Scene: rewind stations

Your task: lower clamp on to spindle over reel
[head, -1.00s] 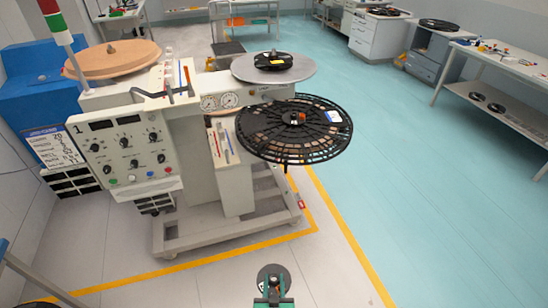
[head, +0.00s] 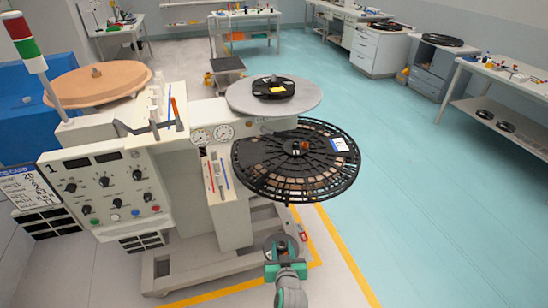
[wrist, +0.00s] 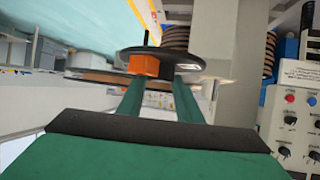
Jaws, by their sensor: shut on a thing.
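My gripper (head: 281,251) is low in the head view, in front of the machine and nearer to me than the reel. In the wrist view its two green fingers (wrist: 154,84) are shut on the clamp (wrist: 182,60), a dark round disc with an orange block and a thin dark pin on top. The clamp's dark disc also shows in the head view (head: 274,239). The black, slotted reel (head: 262,168) lies flat at the machine's front right. A small orange and dark piece, seemingly the spindle top (head: 302,147), stands at its centre. The clamp is apart from the reel.
The machine's control panel (head: 114,187) is at left, with a signal lamp post (head: 26,42). Behind the reel is a grey round plate (head: 305,97) with a small black reel. A tan disc (head: 97,85) is farther left. The blue floor (head: 420,200) at right is clear.

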